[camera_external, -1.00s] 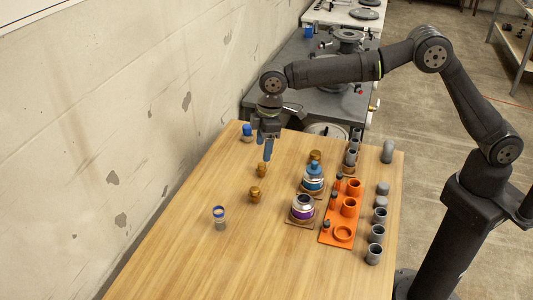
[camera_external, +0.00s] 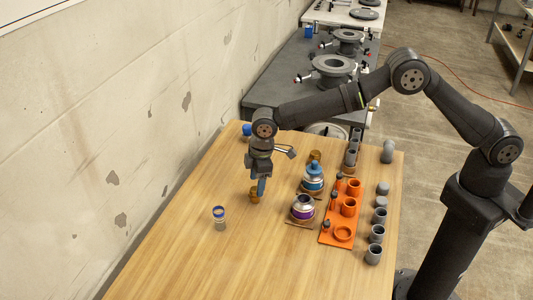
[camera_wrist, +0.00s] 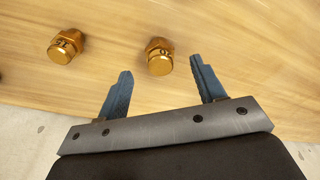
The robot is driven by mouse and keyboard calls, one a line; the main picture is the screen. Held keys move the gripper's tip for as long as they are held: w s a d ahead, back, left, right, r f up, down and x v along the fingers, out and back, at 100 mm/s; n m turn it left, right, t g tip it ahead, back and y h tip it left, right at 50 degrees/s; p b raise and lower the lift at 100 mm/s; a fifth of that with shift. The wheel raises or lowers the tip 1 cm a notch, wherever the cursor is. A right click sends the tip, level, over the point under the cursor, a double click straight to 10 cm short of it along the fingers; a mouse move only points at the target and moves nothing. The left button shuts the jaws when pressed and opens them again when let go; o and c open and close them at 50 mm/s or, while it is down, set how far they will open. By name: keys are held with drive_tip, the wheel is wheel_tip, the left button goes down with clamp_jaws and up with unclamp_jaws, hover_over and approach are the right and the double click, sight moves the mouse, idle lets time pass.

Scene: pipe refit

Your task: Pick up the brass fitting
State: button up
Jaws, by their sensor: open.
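Several brass fittings are in view. One brass fitting (camera_external: 254,197) stands on the wooden table just below my gripper (camera_external: 261,187) in the external view. In the wrist view, a brass fitting (camera_wrist: 160,60) shows between the fingertips of my gripper (camera_wrist: 161,66), a little beyond them. The blue fingers are apart with nothing held. A second brass fitting (camera_wrist: 63,47) lies to the left in the wrist view; in the external view my gripper seems to hide it. Another brass piece (camera_external: 315,156) stands farther back, to the right of my gripper.
A blue-topped clear piece (camera_external: 219,218) stands at the front left, and a blue cap (camera_external: 247,130) at the back. On the right are a blue-and-silver valve (camera_external: 313,178), a purple-banded one (camera_external: 303,208), an orange tray (camera_external: 337,239) and grey pipe pieces (camera_external: 377,233).

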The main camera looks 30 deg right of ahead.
sight(255, 189)
drive_tip(key=f, duration=0.3)
drive_tip(key=shift+a+f, duration=0.4)
drive_tip(key=shift+c, duration=0.4)
drive_tip(key=c, duration=1)
drive_tip(key=shift+r, duration=0.1)
drive_tip(key=shift+c, duration=0.2)
